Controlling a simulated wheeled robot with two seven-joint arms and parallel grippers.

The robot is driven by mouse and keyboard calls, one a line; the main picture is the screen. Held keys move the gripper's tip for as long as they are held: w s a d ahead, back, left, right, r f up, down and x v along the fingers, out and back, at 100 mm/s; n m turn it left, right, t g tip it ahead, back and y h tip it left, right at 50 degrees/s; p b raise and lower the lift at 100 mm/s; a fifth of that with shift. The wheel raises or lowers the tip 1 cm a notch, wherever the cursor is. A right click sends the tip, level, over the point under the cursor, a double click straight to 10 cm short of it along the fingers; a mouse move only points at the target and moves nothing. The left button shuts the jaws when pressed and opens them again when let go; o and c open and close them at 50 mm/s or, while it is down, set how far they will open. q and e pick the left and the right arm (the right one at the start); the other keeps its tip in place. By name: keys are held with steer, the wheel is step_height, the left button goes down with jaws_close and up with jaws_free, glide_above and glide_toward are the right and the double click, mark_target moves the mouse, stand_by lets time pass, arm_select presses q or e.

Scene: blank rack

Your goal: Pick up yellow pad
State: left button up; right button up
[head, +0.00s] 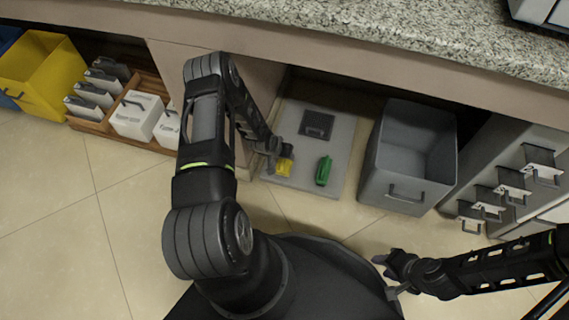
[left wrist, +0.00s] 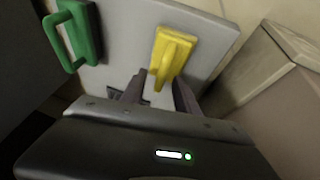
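The yellow pad (head: 284,168) has a raised handle and lies on a grey board under the counter. In the left wrist view the yellow pad (left wrist: 176,52) is just ahead of my left gripper (left wrist: 158,95). The two fingers are apart, with the near end of the handle in line with the gap between them. No grip on the pad shows. In the head view my left gripper (head: 279,150) is at the pad's far edge, partly hidden by its own arm. My right gripper (head: 388,275) is low at the right, away from the pad, its fingers apart and empty.
A green pad (head: 323,170) lies right of the yellow one, and a dark square (head: 317,124) lies behind on the grey board (head: 342,150). A grey bin (head: 392,190) stands to the right. A yellow bin (head: 40,80) and a wooden tray (head: 92,127) stand left. The counter (head: 400,40) overhangs.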

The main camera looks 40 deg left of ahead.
arm_select(q)
jaws_close()
stand_by(0.3)
stand_by(1.1)
